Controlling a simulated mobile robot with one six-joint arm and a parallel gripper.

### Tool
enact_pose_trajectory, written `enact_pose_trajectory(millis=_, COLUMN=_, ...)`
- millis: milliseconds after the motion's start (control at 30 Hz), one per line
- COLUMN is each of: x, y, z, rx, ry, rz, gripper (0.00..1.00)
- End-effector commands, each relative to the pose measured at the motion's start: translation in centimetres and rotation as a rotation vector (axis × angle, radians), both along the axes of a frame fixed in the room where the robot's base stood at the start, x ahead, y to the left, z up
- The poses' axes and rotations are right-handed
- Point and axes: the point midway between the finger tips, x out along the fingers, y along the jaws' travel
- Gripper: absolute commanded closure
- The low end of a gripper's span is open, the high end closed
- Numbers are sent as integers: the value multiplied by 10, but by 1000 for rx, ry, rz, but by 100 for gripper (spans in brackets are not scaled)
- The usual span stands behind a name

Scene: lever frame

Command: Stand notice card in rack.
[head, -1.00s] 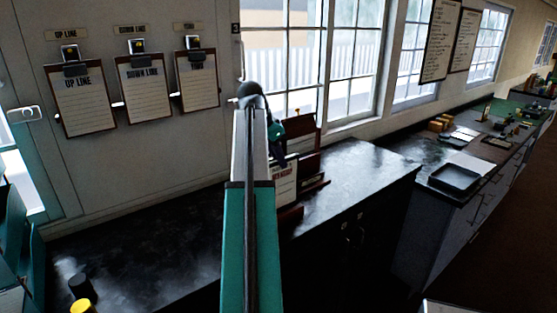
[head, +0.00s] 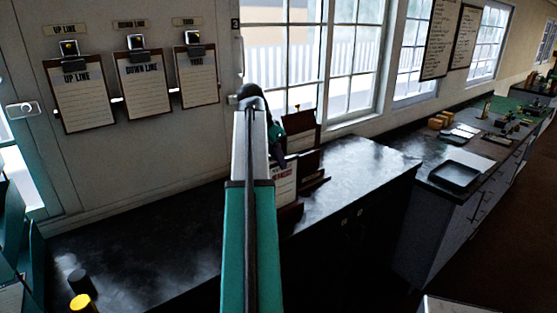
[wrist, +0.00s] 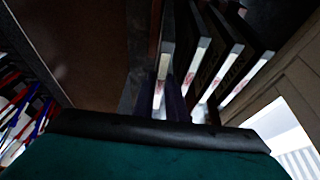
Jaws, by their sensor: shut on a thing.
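The notice card (head: 284,186) is white with a dark heading and red print. In the head view it is upright at the front of the brown wooden rack (head: 311,162) on the dark counter. My gripper (head: 279,160) is shut on the card near its top edge, partly hidden by my arm. The wrist view shows the gripper fingers (wrist: 178,106) close to several upright, pale-edged slabs (wrist: 228,72). I cannot tell whether the card's lower edge touches the rack.
Three clipboards (head: 150,88) hang on the wall at left. The dark counter (head: 150,240) is mostly clear, with a yellow-topped object (head: 81,302) at front left. A window (head: 310,55) stands behind the rack. A black tray (head: 455,175) lies on the counter to the right.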

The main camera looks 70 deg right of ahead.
Motion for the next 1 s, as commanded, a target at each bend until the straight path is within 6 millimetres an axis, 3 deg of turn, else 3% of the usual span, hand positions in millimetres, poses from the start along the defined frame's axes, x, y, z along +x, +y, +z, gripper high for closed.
enact_pose_trajectory(millis=1000, x=0, y=0, z=-20, rx=-1, ry=0, rz=-1, gripper=100)
